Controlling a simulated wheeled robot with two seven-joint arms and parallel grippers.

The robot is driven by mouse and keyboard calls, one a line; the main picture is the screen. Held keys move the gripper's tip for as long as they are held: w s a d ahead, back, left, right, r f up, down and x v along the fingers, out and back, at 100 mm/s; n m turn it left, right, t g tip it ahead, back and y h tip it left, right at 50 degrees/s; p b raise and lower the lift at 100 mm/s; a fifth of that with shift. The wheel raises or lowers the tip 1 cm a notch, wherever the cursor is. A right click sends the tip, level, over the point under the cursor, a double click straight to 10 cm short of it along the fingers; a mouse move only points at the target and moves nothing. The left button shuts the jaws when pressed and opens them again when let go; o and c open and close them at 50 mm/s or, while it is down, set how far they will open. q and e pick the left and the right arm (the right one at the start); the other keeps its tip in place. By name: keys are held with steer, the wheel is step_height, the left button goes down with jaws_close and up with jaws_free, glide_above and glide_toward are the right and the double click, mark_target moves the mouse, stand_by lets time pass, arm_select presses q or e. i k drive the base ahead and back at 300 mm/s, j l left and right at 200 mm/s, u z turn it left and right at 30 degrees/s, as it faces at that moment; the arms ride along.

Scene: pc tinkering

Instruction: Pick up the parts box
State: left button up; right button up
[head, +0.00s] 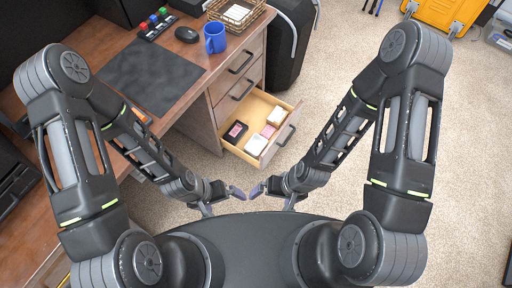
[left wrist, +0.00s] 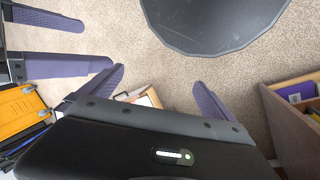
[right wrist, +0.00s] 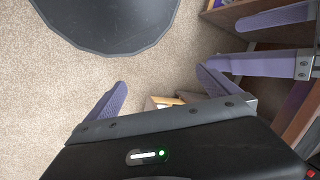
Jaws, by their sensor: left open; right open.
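Several small boxes lie in the open desk drawer (head: 243,153) in the head view: a dark red-and-black box (head: 235,131), a pink-topped box (head: 268,131) and white boxes, one at the front (head: 256,146) and one at the back (head: 276,115). I cannot tell which is the parts box. My left gripper (head: 238,192) and right gripper (head: 258,190) are close together in front of the drawer, apart from the boxes. Both are open and empty, fingers spread in the left wrist view (left wrist: 158,90) and the right wrist view (right wrist: 160,88).
The wooden desk (head: 165,65) at left holds a black mat (head: 150,75), blue mug (head: 215,38), mouse (head: 187,34) and wire basket (head: 248,8). A black suitcase (head: 290,45) stands beside it. A yellow case (head: 440,12) and clear bin (head: 499,32) lie far right. Carpet right of the drawer is clear.

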mark_target(255, 147)
steer(key=i+l, duration=0.3)
steer(key=l, duration=0.15)
steer(key=i+l, duration=0.35)
steer(key=l, duration=0.15)
steer(key=u, duration=1.75)
steer(key=l, duration=0.1)
